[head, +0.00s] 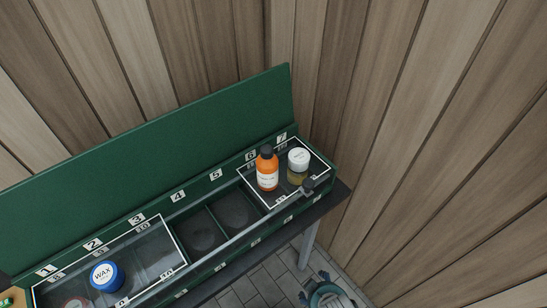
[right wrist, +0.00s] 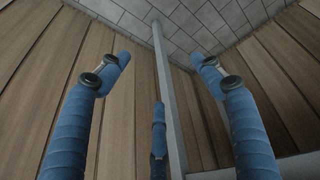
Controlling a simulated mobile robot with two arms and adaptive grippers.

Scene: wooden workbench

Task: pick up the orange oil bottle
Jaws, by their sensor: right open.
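The orange oil bottle (head: 267,171) stands upright with a black cap and a pale label. It is at the right end of a long green compartment box (head: 215,249), near numbers 6 and 7. A clear white-edged panel (head: 254,196) spans that end; I cannot tell whether the bottle is under it or on it. My right gripper (head: 312,286) is low at the bottom edge of the head view, beyond the bench front and well apart from the bottle. In the right wrist view its blue fingers (right wrist: 160,85) are spread and empty. My left gripper is not in view.
A white-lidded jar (head: 298,166) stands right beside the bottle. A blue WAX tin (head: 107,276) is at the left end, by another clear panel (head: 152,222). Middle compartments look empty. A metal bench leg (head: 307,246) stands near my right gripper; plank walls rise behind.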

